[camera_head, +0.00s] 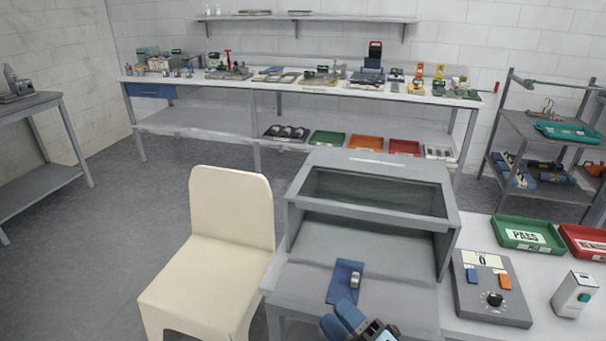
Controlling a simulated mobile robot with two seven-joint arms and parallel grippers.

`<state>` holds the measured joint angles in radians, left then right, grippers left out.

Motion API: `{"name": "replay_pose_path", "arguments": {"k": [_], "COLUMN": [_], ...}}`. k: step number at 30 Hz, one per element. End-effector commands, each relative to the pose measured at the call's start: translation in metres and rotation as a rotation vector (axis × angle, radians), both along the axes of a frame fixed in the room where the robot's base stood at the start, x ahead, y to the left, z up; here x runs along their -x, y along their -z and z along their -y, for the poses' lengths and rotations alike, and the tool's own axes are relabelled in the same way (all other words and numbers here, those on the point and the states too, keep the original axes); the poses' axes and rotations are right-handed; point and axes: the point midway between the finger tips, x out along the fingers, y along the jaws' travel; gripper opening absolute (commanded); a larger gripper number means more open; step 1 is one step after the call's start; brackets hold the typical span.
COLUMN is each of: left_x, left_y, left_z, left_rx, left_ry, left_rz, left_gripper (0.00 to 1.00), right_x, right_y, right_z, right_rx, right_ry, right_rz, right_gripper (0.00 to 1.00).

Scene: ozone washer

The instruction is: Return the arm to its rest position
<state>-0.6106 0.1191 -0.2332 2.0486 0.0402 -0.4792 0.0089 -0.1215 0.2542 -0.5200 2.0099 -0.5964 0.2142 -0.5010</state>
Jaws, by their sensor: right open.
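My right gripper (341,318) shows at the bottom edge of the head view, with its blue fingers open. It is just in front of a grey open-fronted cabinet (372,205) with a dark window in its sloped top. Inside the cabinet opening, a small blue mat (341,288) lies on the grey floor. A small metallic, ring-like part (355,281) is on the mat. The gripper's fingertips are near the mat's front edge, with nothing visible between them. Most of my right arm is out of frame. My left gripper is not in view.
A cream chair (222,255) stands left of the cabinet. On the right are a control box (490,290) with a dial, a green PASS tray (528,235), a red tray (588,242) and a white device (573,294). A cluttered workbench (210,85) lines the back wall.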

Motion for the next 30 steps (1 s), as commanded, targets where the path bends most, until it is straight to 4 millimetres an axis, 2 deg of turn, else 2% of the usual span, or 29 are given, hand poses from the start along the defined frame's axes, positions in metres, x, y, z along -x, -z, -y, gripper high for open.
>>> {"name": "replay_pose_path", "arguments": {"k": [1, 3, 6, 9, 15, 18, 24, 27, 30], "left_x": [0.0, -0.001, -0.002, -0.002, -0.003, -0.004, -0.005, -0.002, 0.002], "left_y": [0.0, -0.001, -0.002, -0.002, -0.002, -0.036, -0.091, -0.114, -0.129], "left_z": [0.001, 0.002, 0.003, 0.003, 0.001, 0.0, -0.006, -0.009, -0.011], "left_rx": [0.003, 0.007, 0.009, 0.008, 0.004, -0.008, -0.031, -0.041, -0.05], "left_ry": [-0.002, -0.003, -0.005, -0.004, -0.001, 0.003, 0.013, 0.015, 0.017], "left_rz": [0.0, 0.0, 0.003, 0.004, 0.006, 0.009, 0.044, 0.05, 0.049], "left_gripper": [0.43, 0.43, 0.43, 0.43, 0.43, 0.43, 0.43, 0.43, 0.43], "right_x": [0.003, 0.011, 0.033, 0.063, 0.131, 0.128, 0.13, 0.132, 0.132], "right_y": [0.032, 0.074, 0.127, 0.17, 0.234, 0.198, 0.15, 0.125, 0.105], "right_z": [0.021, 0.048, 0.078, 0.099, 0.126, 0.127, 0.13, 0.132, 0.134], "right_rx": [-0.109, -0.263, -0.451, -0.603, -0.862, -0.856, -0.832, -0.822, -0.813], "right_ry": [0.066, 0.155, 0.264, 0.357, 0.526, 0.521, 0.52, 0.519, 0.517], "right_rz": [-0.215, -0.493, -0.809, -1.055, -1.443, -1.431, -1.408, -1.397, -1.386], "right_gripper": [0.43, 0.43, 0.43, 0.43, 0.43, 0.43, 0.43, 0.43, 0.43]}}
